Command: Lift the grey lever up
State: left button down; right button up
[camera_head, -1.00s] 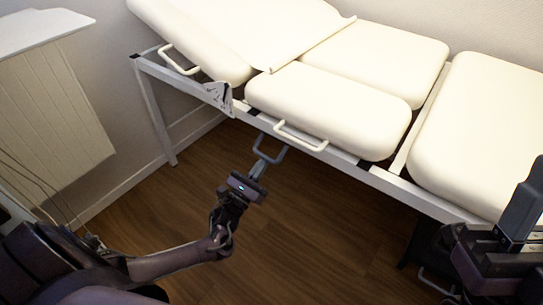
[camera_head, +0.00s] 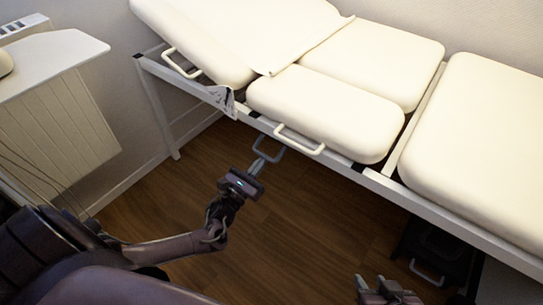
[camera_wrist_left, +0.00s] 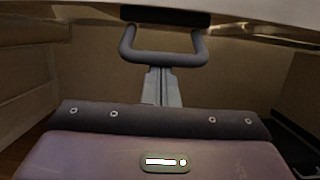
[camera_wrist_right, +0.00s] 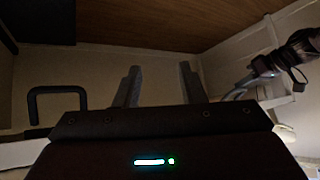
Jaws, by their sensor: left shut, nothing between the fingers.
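The grey lever (camera_head: 279,156) is a U-shaped handle hanging under the near edge of the bed frame, beside a cream handle. It also shows in the left wrist view (camera_wrist_left: 163,57), straight ahead. My left gripper (camera_head: 259,164) is shut and empty, its fingertips at the lever's crossbar. In the left wrist view the closed fingers (camera_wrist_left: 160,72) end just below the middle of the bar; I cannot tell if they touch. My right gripper (camera_wrist_right: 158,74) is open and empty. It shows partly at the bottom of the head view (camera_head: 375,284), away from the lever.
The cream padded bed (camera_head: 325,112) fills the back, with its white frame (camera_head: 352,172) above the lever. A cream handle (camera_head: 298,140) sticks out near the lever. A black case (camera_head: 440,250) stands under the bed at right. The wooden floor (camera_head: 300,215) is clear.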

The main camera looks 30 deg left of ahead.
pick_arm(q)
jog(key=r+p, duration=0.1)
jog(key=p, duration=0.2)
jog(key=shift+s+r, duration=0.1)
jog(key=shift+s, duration=0.25)
pick_arm(e)
jog(key=s+d+f+g+h, duration=0.2)
jog(key=s+d+g, duration=0.2)
jog(key=s, duration=0.1)
jog(key=shift+d+f+m, duration=0.15)
jog(key=shift+f+m, duration=0.15)
jog(key=shift+s+d+f, duration=0.15)
jog(key=shift+d, duration=0.1)
